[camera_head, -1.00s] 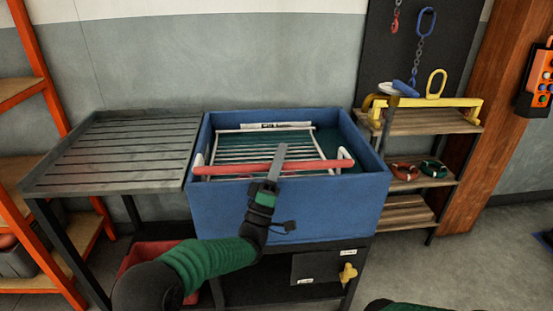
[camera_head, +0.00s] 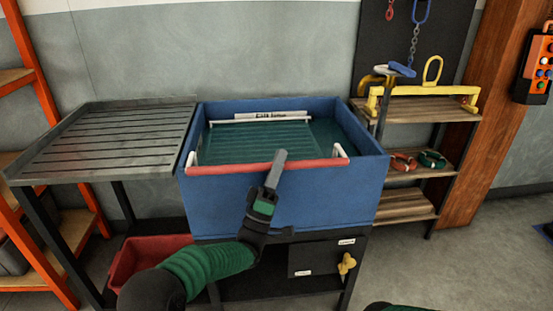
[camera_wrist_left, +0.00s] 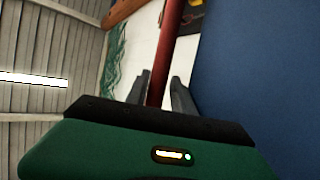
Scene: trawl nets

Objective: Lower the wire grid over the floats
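The wire grid (camera_head: 227,170) shows by its red bar along the front rim of the blue tub (camera_head: 300,206) and by white uprights at the bar's ends. Its wires are very faint under the dark green water (camera_head: 260,145). My left gripper (camera_head: 276,165) is at the red bar, right of its middle. In the left wrist view the red bar (camera_wrist_left: 165,60) runs between the two fingers of my left gripper (camera_wrist_left: 158,85), which look shut on it. No floats can be made out. My right gripper is out of view.
A slatted grey rack (camera_head: 110,141) adjoins the tub on the left. A wooden shelf unit (camera_head: 425,112) with yellow hardware stands on the right. A red bin (camera_head: 140,262) sits below left. A yellow valve handle (camera_head: 346,264) is under the tub.

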